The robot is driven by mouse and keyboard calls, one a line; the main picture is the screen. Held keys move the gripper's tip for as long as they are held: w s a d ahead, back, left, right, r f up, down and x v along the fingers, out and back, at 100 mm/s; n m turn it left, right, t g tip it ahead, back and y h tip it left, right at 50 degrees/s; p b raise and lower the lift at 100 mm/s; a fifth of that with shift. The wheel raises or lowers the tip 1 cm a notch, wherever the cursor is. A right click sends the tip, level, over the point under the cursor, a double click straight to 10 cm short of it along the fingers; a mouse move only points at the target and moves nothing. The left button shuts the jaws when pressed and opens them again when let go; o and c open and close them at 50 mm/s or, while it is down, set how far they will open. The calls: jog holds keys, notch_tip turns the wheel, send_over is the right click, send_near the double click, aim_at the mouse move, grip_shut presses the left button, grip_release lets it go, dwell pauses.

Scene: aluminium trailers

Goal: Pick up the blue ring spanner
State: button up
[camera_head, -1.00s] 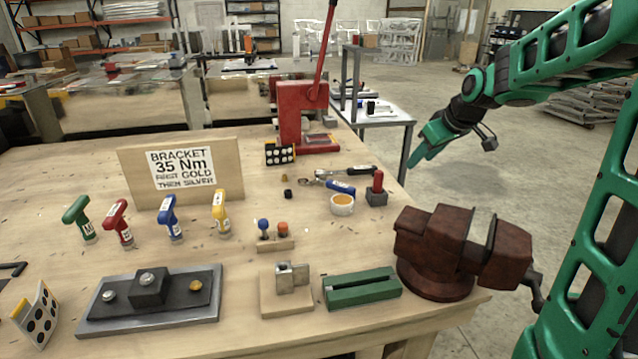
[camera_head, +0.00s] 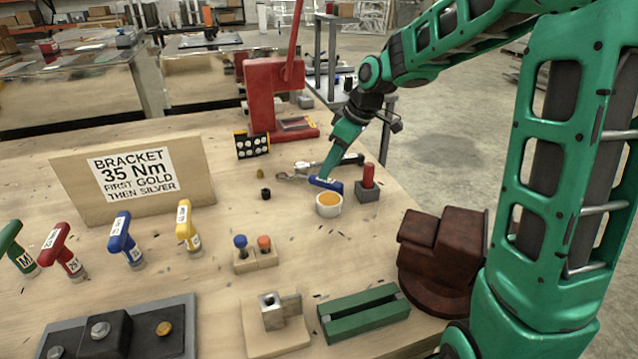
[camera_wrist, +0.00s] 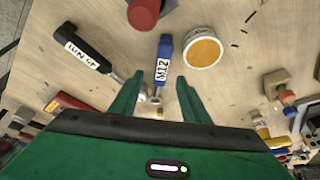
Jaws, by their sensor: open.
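The blue ring spanner, with a blue handle (camera_head: 326,184) and a metal end, lies on the wooden bench. In the wrist view its blue handle (camera_wrist: 163,62) bears an M12 label, and its metal end points toward my gripper (camera_wrist: 157,88). The fingers are open, one on each side of the spanner's line, with nothing gripped. In the head view my gripper (camera_head: 327,172) is low over the spanner and hides part of it. I cannot tell whether the fingers touch the bench.
A black-handled wrench (camera_wrist: 82,50) lies beside the spanner, close to the left finger. The red press (camera_head: 275,95) stands behind, the vise (camera_head: 440,255) in front right.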

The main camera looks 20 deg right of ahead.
aim_at(308, 180)
jog(key=shift+a+x, duration=0.15)
jog(key=shift+x, duration=1.55)
jog(key=shift+a+x, duration=0.15)
jog(key=shift+x, duration=1.55)
jog(key=shift+w+r, duration=0.2)
grip_shut()
